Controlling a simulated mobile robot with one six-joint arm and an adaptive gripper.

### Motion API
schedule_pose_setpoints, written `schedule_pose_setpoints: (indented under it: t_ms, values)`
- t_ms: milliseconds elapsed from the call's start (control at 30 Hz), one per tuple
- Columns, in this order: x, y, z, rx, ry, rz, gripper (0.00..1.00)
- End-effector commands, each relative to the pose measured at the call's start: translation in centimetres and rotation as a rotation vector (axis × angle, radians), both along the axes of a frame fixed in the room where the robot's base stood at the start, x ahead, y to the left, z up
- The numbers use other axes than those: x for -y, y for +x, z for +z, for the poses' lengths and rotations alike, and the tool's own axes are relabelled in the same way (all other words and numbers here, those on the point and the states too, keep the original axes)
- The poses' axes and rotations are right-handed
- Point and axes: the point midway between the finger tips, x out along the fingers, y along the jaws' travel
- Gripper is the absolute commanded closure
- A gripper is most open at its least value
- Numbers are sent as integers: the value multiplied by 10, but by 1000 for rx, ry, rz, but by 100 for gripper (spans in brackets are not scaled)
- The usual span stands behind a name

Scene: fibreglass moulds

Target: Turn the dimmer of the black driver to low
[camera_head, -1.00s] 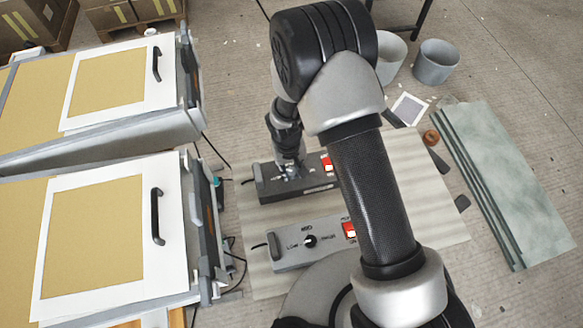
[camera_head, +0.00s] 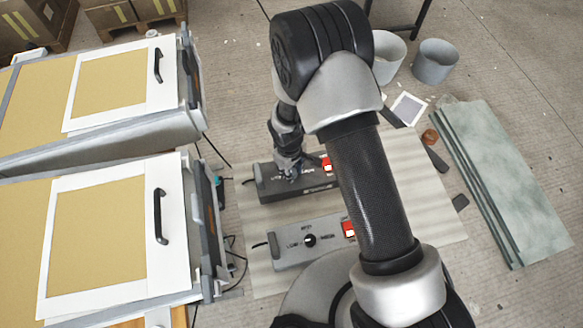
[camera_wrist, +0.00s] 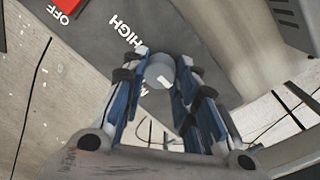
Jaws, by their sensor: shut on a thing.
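The black driver (camera_head: 318,187) lies on a pale board in the head view, behind a light grey driver. Its dimmer is a round grey knob (camera_wrist: 160,70) with a pale mark on it, seen in the wrist view. The word HIGH is printed on the dark top beside the knob, and other lettering is partly hidden. My gripper (camera_head: 290,174) reaches down onto the driver; in the wrist view its fingers (camera_wrist: 160,84) are shut on the knob from both sides. The LOW label and the exact setting cannot be made out.
The light grey driver (camera_head: 283,256) with its own knob (camera_head: 310,241) and red switch lies just in front. The black driver's red switch (camera_head: 327,164) is close to my gripper. Moulds with handles (camera_head: 160,217) stand left; buckets (camera_head: 436,62) and greenish panels (camera_head: 510,180) lie right.

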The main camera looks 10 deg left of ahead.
Motion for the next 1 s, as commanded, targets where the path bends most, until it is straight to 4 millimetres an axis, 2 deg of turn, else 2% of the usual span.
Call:
schedule_pose_setpoints:
  t_ms: [400,433,733,1000]
  values:
    - [0,0,0,0,0,10,97]
    - [0,0,0,0,0,10,72]
    - [0,0,0,0,0,9,52]
    - [0,0,0,0,0,8,52]
